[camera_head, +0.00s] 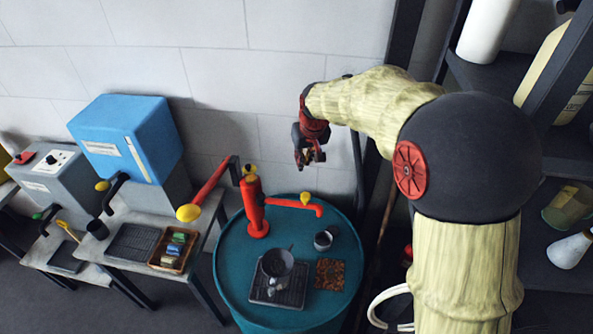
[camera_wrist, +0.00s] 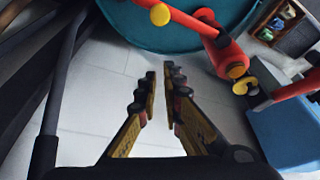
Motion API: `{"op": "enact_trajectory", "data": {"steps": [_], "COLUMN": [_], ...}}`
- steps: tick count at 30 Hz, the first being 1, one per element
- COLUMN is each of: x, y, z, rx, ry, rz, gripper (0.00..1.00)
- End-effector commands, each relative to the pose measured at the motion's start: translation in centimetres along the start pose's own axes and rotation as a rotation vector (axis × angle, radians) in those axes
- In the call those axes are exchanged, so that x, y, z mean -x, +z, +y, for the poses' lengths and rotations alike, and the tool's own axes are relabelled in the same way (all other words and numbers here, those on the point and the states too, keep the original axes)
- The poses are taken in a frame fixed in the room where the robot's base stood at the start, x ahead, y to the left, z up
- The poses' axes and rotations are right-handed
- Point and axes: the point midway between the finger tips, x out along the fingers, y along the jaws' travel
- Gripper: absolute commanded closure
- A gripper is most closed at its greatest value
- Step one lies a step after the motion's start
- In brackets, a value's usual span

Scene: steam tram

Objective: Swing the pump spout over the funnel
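The red pump (camera_head: 254,207) stands upright on the teal drum (camera_head: 228,255). Its red spout (camera_head: 282,202) points right, with a yellow knob (camera_head: 305,198) near its bent end. The grey funnel (camera_head: 277,262) is on the front part of the drum, so the spout end is off to its right and behind it. In the wrist view the spout (camera_wrist: 190,22) and its knob (camera_wrist: 160,14) show at the top; the funnel is not visible there. My gripper (camera_head: 308,155) is above and behind the spout, apart from it. In the wrist view its fingers (camera_wrist: 160,72) have a narrow empty gap.
A dark tray (camera_head: 261,294) lies under the funnel, with a grey cup (camera_head: 323,240) and a brown mat (camera_head: 330,275) nearby. Shelves stand at the right; a wall is behind.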

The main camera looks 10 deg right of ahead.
Motion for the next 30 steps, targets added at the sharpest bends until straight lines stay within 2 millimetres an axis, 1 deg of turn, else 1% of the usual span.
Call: {"op": "enact_trajectory", "data": {"steps": [1, 3, 12, 16, 20, 30], "x": [0.1, 0.1, 0.1, -0.5, -2.3, -8.3], "y": [-0.4, -0.6, -0.6, -0.6, -0.5, -0.7], "z": [0.0, 0.0, 0.0, 0.0, 0.0, 0.0], "rx": [0.004, 0.013, 0.016, 0.016, 0.016, 0.016], "ry": [0.0, 0.001, 0.001, 0.001, 0.001, 0.001], "rz": [0.01, 0.02, 0.02, 0.019, 0.016, 0.016], "gripper": [0.97, 1.0, 1.0, 1.0, 1.0, 1.0]}}
